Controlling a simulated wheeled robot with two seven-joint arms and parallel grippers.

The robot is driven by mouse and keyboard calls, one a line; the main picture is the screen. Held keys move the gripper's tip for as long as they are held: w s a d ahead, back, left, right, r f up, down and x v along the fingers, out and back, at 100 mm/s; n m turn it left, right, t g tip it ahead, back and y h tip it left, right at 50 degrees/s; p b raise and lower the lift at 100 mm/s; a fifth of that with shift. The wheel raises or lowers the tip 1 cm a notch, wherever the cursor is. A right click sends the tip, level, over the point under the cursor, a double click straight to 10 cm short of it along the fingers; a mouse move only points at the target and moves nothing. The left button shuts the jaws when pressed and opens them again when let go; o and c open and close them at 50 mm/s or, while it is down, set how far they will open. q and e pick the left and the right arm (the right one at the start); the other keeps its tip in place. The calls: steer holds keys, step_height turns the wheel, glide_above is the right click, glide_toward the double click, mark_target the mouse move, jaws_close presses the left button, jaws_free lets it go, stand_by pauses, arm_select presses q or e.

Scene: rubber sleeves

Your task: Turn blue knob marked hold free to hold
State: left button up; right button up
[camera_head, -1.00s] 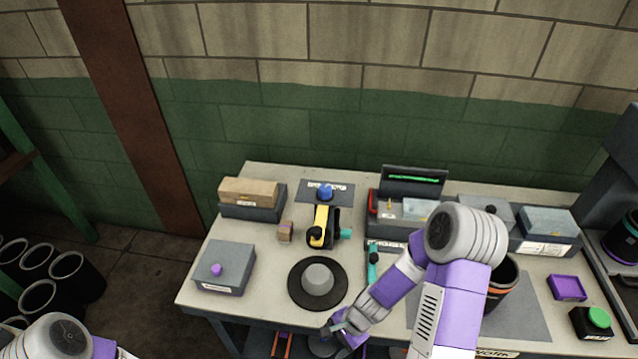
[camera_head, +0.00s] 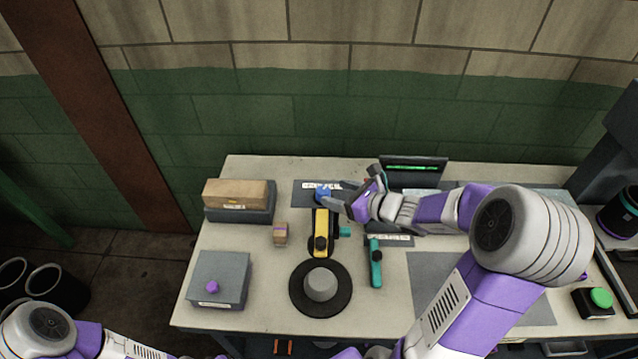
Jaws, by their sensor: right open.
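The blue knob (camera_head: 322,194) sits on a dark plate (camera_head: 303,187) with white lettering at the back middle of the table. The lettering is too small to read. My right gripper (camera_head: 338,204) is open, with its fingertips close to the right side of the knob. I cannot tell whether a finger touches it. My right arm comes in from the right across the table. My left arm shows at the lower left corner, but its gripper is not visible.
Just in front of the knob is a yellow and black tool (camera_head: 320,236). A grey cylinder on a black disc (camera_head: 320,287) and a teal-handled tool (camera_head: 376,265) lie nearer. Left are a wooden block (camera_head: 281,233) and grey boxes (camera_head: 220,279).

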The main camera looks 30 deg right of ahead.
mark_target(325, 189)
steer(key=x, duration=0.4)
steer(key=shift+w+a+f+b, duration=0.1)
steer(key=shift+w+f+b, duration=0.15)
steer(key=shift+f+b, duration=0.1)
steer(key=shift+w+a+f, duration=0.15)
steer(key=shift+w+a, duration=0.1)
steer(key=shift+w, duration=0.25)
steer(key=c, duration=1)
steer(key=n+g+y+p, duration=0.1)
steer(key=n+y+p, duration=0.1)
steer(key=p, duration=0.2)
steer(key=n+g+y+p, duration=0.2)
steer(key=p, duration=0.1)
steer(key=shift+r+n+y+p, duration=0.2)
steer(key=shift+n+y+p, duration=0.1)
steer(key=shift+p, duration=0.1)
steer(key=shift+n+g+y+p, duration=0.35)
steer(key=shift+n+g+y, duration=0.05)
steer(key=n+g, duration=0.1)
steer(key=n+g+y+p, duration=0.1)
steer(key=shift+w+f+n+g+y, duration=0.1)
steer(key=shift+f+n+g+y, duration=0.05)
steer(key=shift+n+g+y, duration=0.2)
steer(key=shift+f+n+g+y, duration=0.1)
steer(key=shift+n+g+y, duration=0.65)
steer(key=shift+n+g, duration=1.15)
steer(key=shift+g, duration=0.25)
